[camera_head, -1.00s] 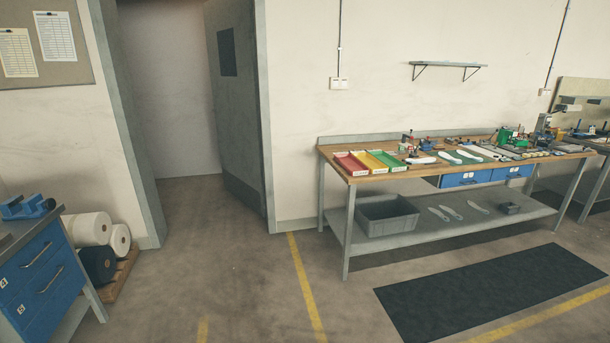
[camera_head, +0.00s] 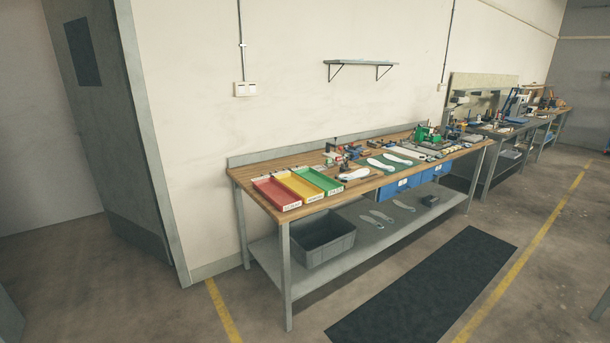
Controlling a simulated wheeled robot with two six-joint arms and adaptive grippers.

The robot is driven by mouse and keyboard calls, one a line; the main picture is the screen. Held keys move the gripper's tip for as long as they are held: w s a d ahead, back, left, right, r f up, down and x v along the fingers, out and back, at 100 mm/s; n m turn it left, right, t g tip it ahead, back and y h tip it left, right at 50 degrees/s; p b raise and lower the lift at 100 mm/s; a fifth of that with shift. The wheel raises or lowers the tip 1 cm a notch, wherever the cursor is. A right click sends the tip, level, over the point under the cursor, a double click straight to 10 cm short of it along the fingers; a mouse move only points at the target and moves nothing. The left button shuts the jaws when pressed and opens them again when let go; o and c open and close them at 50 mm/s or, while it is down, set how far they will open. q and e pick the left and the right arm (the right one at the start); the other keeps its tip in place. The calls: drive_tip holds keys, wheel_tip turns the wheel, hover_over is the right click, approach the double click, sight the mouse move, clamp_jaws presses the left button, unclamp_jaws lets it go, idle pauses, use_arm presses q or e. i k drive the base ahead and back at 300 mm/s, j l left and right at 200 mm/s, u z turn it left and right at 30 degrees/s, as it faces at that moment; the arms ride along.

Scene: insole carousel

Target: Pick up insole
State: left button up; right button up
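Several pale insoles lie on the wooden workbench (camera_head: 250,178). One insole (camera_head: 354,175) is near the bench's front edge, just right of the coloured trays. Another insole (camera_head: 381,165) and a further one (camera_head: 398,158) lie on a green mat behind and to the right. More insoles (camera_head: 381,216) lie on the grey lower shelf. I am some distance from the bench. Neither of my grippers shows in the head view.
Red (camera_head: 276,194), yellow (camera_head: 299,186) and green (camera_head: 319,179) trays stand at the bench's left end. A grey crate (camera_head: 322,240) sits on the lower shelf. A dark floor mat (camera_head: 425,290) lies before the bench. The floor at lower left is open.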

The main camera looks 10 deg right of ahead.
sight(375, 163)
drive_tip(key=i+l+z, duration=0.25)
drive_tip(key=i+z, duration=0.15)
drive_tip(key=i+l+z, duration=0.1)
drive_tip(key=i+z, duration=0.25)
drive_tip(key=i, duration=0.2)
drive_tip(key=i+z, duration=0.4)
drive_tip(key=i, duration=0.15)
drive_tip(key=i+j+z, duration=0.2)
drive_tip(key=i+z, duration=0.15)
drive_tip(key=i+u, duration=0.1)
drive_tip(key=i, duration=0.35)
drive_tip(key=i+l+u, duration=0.15)
drive_tip(key=i, duration=0.3)
drive_tip(key=i+l+u, duration=0.1)
drive_tip(key=i, duration=0.35)
